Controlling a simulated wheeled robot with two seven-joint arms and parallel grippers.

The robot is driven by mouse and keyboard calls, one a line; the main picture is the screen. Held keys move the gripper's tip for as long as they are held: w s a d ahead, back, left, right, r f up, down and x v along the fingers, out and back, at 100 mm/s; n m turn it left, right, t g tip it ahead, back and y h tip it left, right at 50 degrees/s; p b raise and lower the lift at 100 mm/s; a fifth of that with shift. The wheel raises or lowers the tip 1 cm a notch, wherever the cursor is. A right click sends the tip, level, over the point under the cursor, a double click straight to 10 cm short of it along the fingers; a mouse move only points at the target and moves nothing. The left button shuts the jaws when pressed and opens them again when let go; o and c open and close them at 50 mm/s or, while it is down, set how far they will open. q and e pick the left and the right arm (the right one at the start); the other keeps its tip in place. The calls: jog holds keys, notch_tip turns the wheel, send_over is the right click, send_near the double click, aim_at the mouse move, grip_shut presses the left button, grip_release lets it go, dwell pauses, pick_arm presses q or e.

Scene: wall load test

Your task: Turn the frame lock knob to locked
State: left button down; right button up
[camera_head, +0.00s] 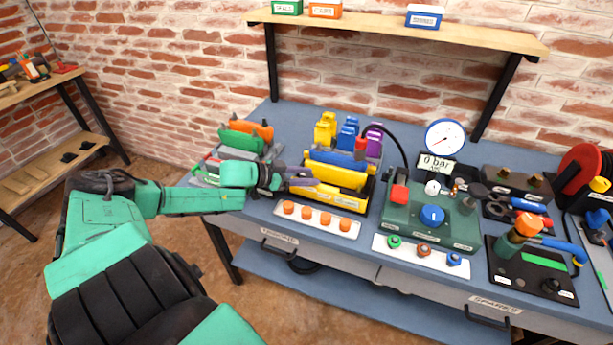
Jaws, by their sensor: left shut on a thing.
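My left arm reaches in from the left, and its left gripper (285,178) is at the near left side of the rack of coloured pieces. It is shut on a small purple-grey piece (300,178), partly hidden by the fingers. A round blue knob (432,215) sits on a green test unit (405,228) to the right, well apart from the gripper. I cannot read a label naming it the frame lock knob, nor tell its setting. My right gripper is not in view.
A white dial gauge (445,137) stands behind the green unit, with a "0 bar" display (436,164) below it. A strip of orange buttons (318,218) lies at the bench's front edge. A black plate (530,271) with an orange-topped post stands right. A shelf (400,31) hangs above.

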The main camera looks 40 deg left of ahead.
pick_arm(q)
jog(key=shift+c, duration=1.5)
grip_release()
jog(key=p+v, duration=1.2)
jog(key=v, duration=0.2)
jog(key=shift+s+a+p, duration=0.15)
jog(key=shift+s+p, duration=0.1)
jog(key=shift+p, duration=0.15)
